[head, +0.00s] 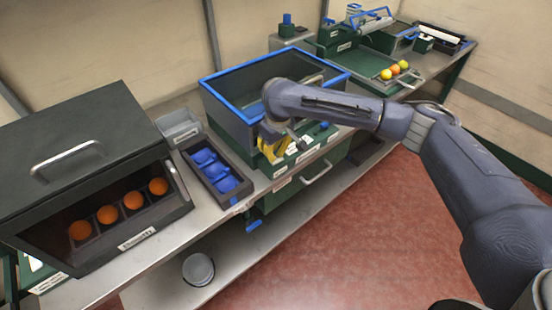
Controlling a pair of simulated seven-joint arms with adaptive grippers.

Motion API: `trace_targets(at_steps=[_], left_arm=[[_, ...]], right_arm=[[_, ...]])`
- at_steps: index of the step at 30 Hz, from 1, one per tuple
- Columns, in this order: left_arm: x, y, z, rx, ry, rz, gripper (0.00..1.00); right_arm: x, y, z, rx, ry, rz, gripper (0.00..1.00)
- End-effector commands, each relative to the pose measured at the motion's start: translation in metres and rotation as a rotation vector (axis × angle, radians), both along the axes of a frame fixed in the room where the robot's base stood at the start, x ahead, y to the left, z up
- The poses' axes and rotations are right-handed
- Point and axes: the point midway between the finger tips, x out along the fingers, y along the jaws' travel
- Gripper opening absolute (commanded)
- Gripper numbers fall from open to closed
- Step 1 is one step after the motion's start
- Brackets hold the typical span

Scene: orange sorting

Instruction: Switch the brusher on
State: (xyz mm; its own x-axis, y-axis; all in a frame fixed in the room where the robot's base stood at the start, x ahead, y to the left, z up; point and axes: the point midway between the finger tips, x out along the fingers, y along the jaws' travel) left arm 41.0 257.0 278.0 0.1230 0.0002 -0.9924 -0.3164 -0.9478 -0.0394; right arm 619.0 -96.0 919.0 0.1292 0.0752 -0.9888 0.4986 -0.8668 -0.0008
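My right arm reaches in from the right. Its gripper (275,151), with yellow parts, is low over the left end of a green control panel (318,136). The panel is on the front of a dark bin with a blue rim (223,97). Small white labels and a blue knob (324,125) show on the panel, right of the gripper. The gripper hides the panel's left part. I cannot tell whether it touches a control or how far its fingers are apart. The labels are too small to read, so I cannot tell which control is the brusher's. My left gripper is out of view.
A dark cabinet (80,130) with several oranges stands at left. Beside it are a tray of blue pieces (219,188) and a grey bin (180,128). Yellow and orange fruit (394,70) lies at the far back right. A round grey container (198,269) is on the lower shelf.

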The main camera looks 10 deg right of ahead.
Motion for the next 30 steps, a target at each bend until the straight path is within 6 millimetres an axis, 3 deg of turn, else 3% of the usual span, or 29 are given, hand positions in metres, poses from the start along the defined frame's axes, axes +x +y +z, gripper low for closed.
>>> trace_targets(at_steps=[30], left_arm=[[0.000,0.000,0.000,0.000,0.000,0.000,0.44]], right_arm=[[0.000,0.000,-0.013,0.000,0.001,0.000,0.00]])
